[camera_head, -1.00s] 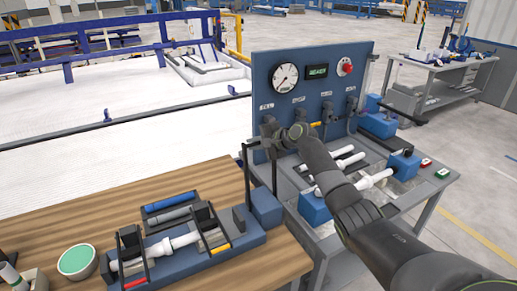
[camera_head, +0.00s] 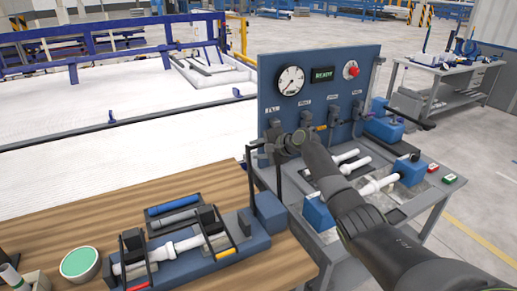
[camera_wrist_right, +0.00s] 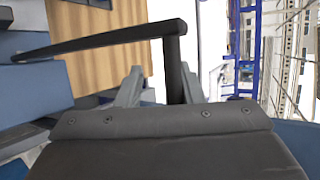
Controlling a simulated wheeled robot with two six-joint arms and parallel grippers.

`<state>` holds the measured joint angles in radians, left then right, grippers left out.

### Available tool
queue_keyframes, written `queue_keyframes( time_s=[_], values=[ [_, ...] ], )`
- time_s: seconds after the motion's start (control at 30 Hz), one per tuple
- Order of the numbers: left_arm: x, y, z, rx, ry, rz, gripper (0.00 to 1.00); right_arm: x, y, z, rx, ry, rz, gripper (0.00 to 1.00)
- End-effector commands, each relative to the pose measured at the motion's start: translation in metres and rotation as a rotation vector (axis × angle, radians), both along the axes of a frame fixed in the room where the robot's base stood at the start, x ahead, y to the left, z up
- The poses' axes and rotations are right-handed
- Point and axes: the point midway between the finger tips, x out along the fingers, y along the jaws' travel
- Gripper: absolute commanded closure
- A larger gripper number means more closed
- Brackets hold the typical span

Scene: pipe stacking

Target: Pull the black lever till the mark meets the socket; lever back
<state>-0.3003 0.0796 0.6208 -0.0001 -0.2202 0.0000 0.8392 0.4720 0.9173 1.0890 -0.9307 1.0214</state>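The black lever (camera_head: 279,178) stands at the right end of a blue jig (camera_head: 195,262) on the wooden table. In the right wrist view the lever (camera_wrist_right: 174,72) shows as a dark post with a long bar going left from its top. My right gripper (camera_head: 277,148) is at the top of the lever. Its fingers (camera_wrist_right: 160,85) stand apart on either side of the post, with a visible gap on the left. A white pipe (camera_head: 150,258) lies in the jig, leading to a white socket (camera_head: 190,243). The mark is too small to make out. My left gripper is not in view.
Behind the lever stands a blue panel (camera_head: 330,100) with a gauge (camera_head: 291,80) and a READY display (camera_head: 322,74). White pipes (camera_head: 378,185) lie on the bench to the right.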

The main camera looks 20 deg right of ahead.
Motion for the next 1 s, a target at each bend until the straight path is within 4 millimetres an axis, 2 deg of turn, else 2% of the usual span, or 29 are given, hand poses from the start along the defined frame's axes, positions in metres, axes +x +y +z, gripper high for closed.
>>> queue_keyframes(
  time_s=[0.27, 0.43, 0.77, 1.0],
  values=[
    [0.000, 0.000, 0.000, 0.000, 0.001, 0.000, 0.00, -0.001, -0.002, 0.005, -0.002, -0.007, -0.001, 0.66],
    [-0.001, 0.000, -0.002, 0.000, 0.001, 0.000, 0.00, -0.010, -0.009, 0.011, -0.002, -0.010, -0.002, 0.66],
    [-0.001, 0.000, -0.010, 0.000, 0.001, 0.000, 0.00, -0.047, -0.030, 0.031, -0.005, -0.009, -0.001, 0.66],
    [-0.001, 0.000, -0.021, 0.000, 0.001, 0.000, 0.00, -0.082, -0.051, 0.051, -0.006, -0.008, -0.003, 0.66]
  ],
)
